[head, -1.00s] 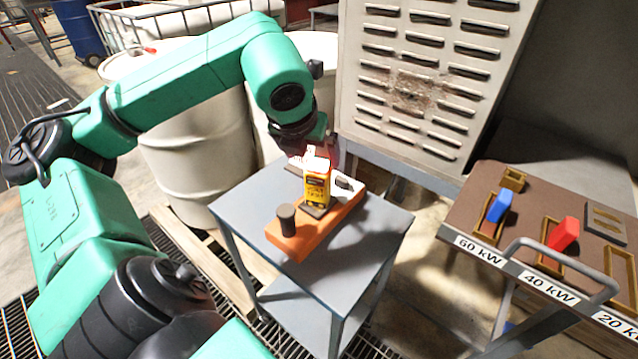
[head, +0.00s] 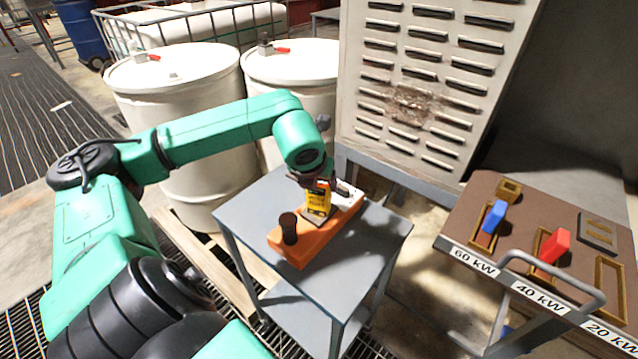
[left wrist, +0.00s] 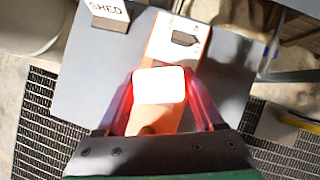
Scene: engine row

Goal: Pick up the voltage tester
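The voltage tester (head: 319,199) is a yellow case with a dark label, upright on an orange block (head: 299,247) on the grey cart. My left gripper (head: 318,184) is at its top, pointing down. In the left wrist view the tester's white top (left wrist: 159,86) lies between my two red-lit fingers (left wrist: 160,90), one on each side. The fingers look open, with at most narrow gaps beside the case; contact is unclear. My right gripper is not in view.
A dark round peg (head: 289,228) stands on the block's near end. A white SHED block (left wrist: 105,12) shows in the left wrist view. White drums (head: 190,110) and a louvred cabinet (head: 415,90) stand behind. A trolley (head: 520,228) with blue and red handles is right.

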